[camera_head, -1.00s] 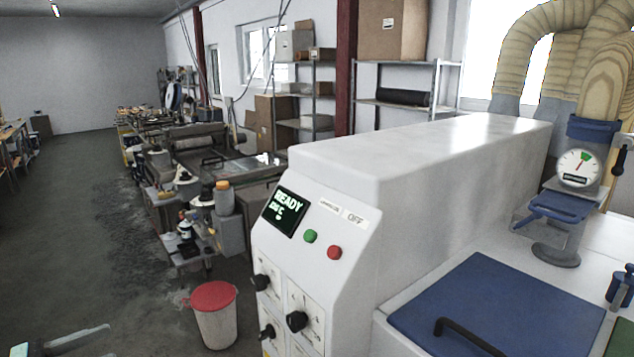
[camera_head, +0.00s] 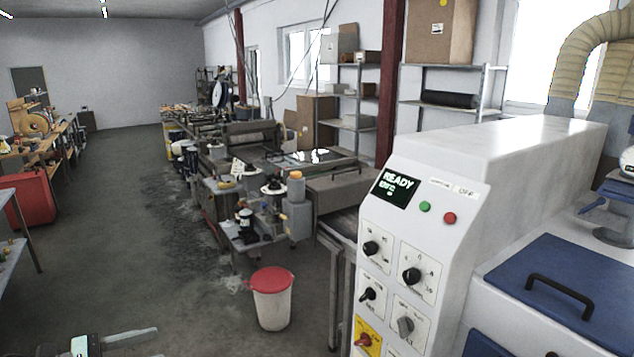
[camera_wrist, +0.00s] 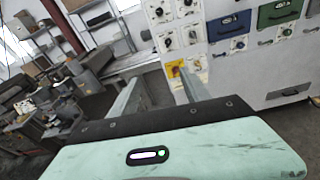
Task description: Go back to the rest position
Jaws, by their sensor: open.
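My gripper (camera_wrist: 158,92) shows in the wrist view with its two fingers spread apart and nothing between them. It is open and points toward the front of the white machine (camera_wrist: 222,62), apart from it as far as I can tell. In the head view, part of my gripper (camera_head: 104,345) shows at the bottom left edge, mostly cut off by the frame. The white machine (camera_head: 520,165) stands at the right with a lit READY display (camera_head: 397,188), a green button and a red button, and several black knobs.
A white bin with a red lid (camera_head: 272,300) stands on the floor left of the machine. A cluttered conveyor line (camera_head: 300,165) runs back behind it. A workbench with a red container (camera_head: 28,200) is at the far left. The grey floor aisle (camera_head: 140,240) between is clear.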

